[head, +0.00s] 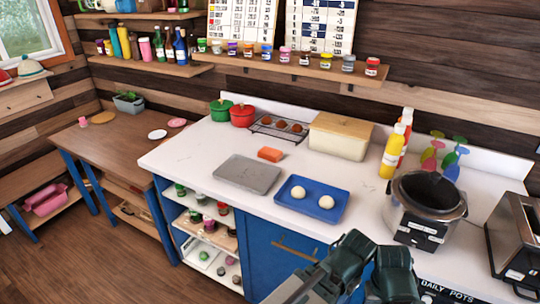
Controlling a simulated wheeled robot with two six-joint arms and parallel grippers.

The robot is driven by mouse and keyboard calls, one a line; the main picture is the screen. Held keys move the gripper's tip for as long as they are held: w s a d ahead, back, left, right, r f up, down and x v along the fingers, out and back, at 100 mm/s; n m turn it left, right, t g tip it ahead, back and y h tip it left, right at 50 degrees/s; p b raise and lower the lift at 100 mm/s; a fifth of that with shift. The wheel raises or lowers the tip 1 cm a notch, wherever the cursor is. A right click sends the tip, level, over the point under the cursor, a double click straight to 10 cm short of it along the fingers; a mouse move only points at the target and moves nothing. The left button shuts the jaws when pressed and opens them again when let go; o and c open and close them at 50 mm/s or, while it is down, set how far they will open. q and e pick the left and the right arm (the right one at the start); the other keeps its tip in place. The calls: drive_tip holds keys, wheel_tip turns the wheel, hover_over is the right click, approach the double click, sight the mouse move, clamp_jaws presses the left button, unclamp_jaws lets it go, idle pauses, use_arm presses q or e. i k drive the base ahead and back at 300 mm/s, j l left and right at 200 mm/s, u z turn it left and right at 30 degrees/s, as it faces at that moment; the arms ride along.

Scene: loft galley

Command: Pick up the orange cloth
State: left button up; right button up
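The orange cloth (270,154) is a small, folded-looking orange block lying flat on the white counter (208,148). It lies just behind the grey board (247,175) and in front of the wire rack (280,128), with a gap to each. Nothing covers it. Dark green and grey links of one arm of mine show at the bottom, right of centre, well away from the cloth. No fingertips of either gripper can be made out in the head view.
A blue tray (312,207) with two pale dough balls lies right of the board. A cream bin with a wooden lid (341,135) stands behind. Red (242,115) and green (221,109) pots stand back left; a steel cooker (426,206) stands right. The counter left of the cloth is clear.

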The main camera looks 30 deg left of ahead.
sight(272, 154)
drive_tip(key=j+z, duration=0.2)
drive_tip(key=j, duration=0.35)
drive_tip(key=j+z, duration=0.2)
drive_tip(key=j, duration=0.35)
drive_tip(key=j+z, duration=0.2)
drive_tip(key=j, duration=0.35)
drive_tip(key=k+j+z, duration=0.2)
drive_tip(key=j, duration=0.3)
drive_tip(key=k+j+z, duration=0.2)
drive_tip(key=j, duration=0.35)
drive_tip(key=i, duration=0.1)
